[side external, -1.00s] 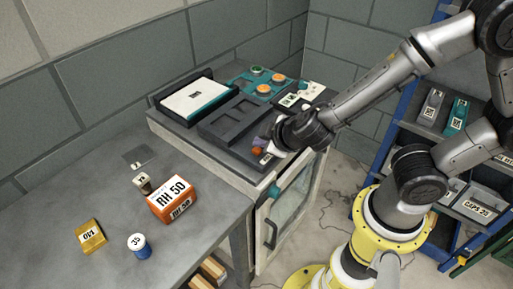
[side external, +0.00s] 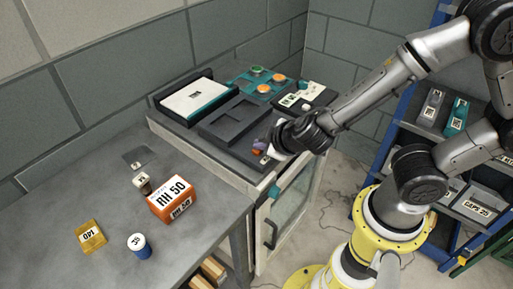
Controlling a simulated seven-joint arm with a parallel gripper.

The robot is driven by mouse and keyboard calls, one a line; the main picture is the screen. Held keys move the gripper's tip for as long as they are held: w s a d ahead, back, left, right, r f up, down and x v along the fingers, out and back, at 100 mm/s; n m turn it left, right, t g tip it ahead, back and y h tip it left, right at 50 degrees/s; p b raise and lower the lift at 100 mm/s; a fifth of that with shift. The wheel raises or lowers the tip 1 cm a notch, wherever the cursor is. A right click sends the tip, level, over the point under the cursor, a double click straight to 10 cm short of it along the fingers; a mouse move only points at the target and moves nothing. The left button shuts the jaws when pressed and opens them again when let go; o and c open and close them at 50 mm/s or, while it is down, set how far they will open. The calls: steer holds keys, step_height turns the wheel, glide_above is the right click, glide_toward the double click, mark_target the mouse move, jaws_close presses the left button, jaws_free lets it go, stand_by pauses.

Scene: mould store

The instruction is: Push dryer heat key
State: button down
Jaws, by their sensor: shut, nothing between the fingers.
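The dryer (side external: 258,205) is a pale cabinet with a glass door and a dark top. My gripper (side external: 262,148) is shut and empty, low over the front right part of the top, near a small labelled block (side external: 266,160). My wrist hides part of the top behind it. I cannot tell which key is the heat key, or whether my fingertips touch anything.
On the bench left of the dryer stand an orange RH 50 box (side external: 172,199), a blue-sided tub (side external: 139,245), a yellow block (side external: 90,236) and a small pale jar (side external: 142,183). A dark recessed tray (side external: 206,131) lies on the dryer top. A blue-framed shelf (side external: 385,140) holds bins at right.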

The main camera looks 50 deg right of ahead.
steer(key=shift+r, duration=0.9)
step_height(320, 180, up, 6)
stand_by(0.6)
